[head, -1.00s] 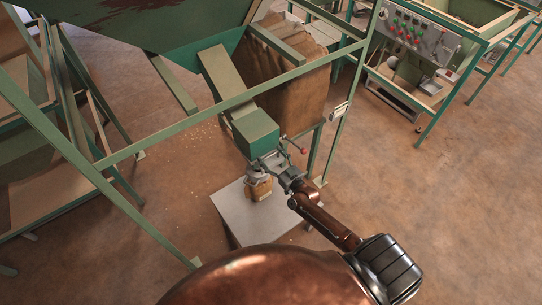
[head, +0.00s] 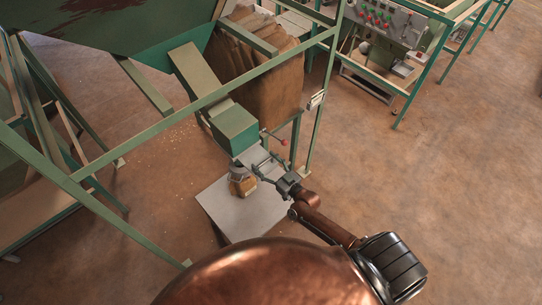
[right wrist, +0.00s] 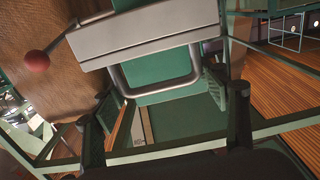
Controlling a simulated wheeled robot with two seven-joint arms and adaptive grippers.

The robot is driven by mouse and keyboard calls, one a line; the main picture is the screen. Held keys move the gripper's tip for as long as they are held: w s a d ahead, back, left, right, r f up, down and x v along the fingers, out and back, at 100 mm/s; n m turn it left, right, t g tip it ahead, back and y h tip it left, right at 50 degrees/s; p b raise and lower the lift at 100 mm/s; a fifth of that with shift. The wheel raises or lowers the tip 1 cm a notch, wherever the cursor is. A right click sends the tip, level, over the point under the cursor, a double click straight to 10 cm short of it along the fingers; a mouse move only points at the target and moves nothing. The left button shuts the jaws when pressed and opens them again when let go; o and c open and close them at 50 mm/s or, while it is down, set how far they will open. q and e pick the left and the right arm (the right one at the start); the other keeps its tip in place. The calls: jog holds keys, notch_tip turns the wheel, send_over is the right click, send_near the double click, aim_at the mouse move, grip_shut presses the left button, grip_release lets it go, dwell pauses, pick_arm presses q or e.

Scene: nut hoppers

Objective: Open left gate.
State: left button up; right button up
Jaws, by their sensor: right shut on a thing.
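The green chute (head: 234,127) slopes down from the hopper and ends above a small table. In the right wrist view, its grey end band (right wrist: 150,33) carries a U-shaped metal gate handle (right wrist: 155,92). A lever with a red knob (head: 284,142) sticks out beside it and also shows in the right wrist view (right wrist: 38,61). My right gripper (head: 262,166) is just beyond the chute's end. My left gripper is out of view.
A jar with brown contents (head: 242,182) stands on the grey table (head: 225,208), close beside my right gripper. Green frame rails (head: 130,150) cross in front of the chute. A control panel (head: 392,18) stands far right. The floor at right is clear.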

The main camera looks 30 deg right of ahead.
jog(key=shift+d, duration=0.15)
jog(key=o, duration=1.2)
jog(key=shift+o, duration=1.1)
jog(key=shift+s, duration=0.15)
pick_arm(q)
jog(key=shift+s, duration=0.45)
pick_arm(e)
jog(key=v, duration=1.1)
jog(key=shift+s+d, duration=0.2)
jog(key=shift+s, duration=0.15)
